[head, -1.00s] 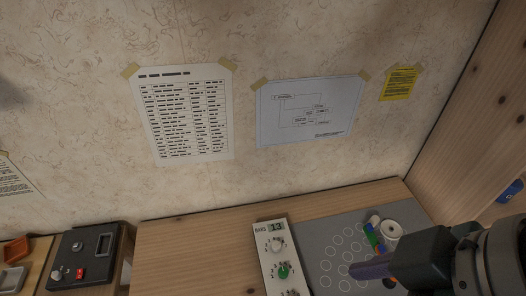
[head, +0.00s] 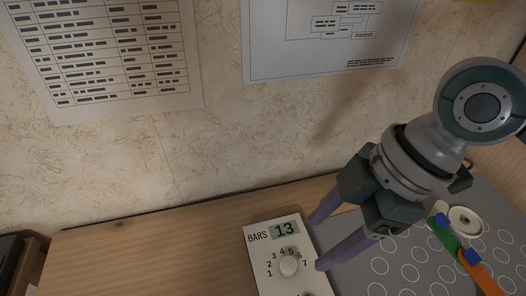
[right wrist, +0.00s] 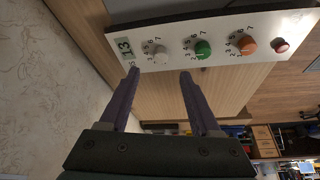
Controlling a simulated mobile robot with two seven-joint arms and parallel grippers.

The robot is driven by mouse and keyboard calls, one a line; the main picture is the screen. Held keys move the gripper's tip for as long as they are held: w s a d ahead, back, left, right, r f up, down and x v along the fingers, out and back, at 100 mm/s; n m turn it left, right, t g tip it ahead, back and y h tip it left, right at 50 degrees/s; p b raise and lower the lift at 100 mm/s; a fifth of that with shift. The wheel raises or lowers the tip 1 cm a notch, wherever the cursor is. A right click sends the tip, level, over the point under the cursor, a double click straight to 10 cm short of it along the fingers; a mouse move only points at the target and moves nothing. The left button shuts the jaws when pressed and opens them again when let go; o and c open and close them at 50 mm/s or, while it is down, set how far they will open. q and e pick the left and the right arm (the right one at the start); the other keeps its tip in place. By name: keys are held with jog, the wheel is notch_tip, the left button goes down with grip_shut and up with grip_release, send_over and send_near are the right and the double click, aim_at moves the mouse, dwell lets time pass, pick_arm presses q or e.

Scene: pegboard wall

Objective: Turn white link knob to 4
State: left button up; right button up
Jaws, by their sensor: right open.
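The white knob (head: 289,265) sits on a white panel (head: 257,258) with a "BARS 13" display, inside an arc of numbers 1 to 7. I cannot tell which number it points to. It also shows in the right wrist view (right wrist: 160,54), first in a row with a green knob (right wrist: 203,49) and an orange knob (right wrist: 248,45). My right gripper (head: 316,245) is open and empty, its purple fingers just right of the white knob in the head view. In the right wrist view the gripper (right wrist: 159,73) has its fingertips on either side of the white knob's line, apart from it. My left gripper is out of view.
A red button (right wrist: 282,45) ends the panel's row. A grey board (head: 395,262) with printed circles lies to the right, carrying a white round piece (head: 466,221) and coloured parts. The wooden surface (head: 150,250) left of the panel is clear. Papers hang on the wall behind.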

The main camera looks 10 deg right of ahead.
aim_at(291, 263)
jog(key=b+x, duration=0.2)
jog(key=x, duration=0.6)
jog(key=shift+a+f, duration=0.1)
jog(key=shift+c, duration=0.2)
grip_shut()
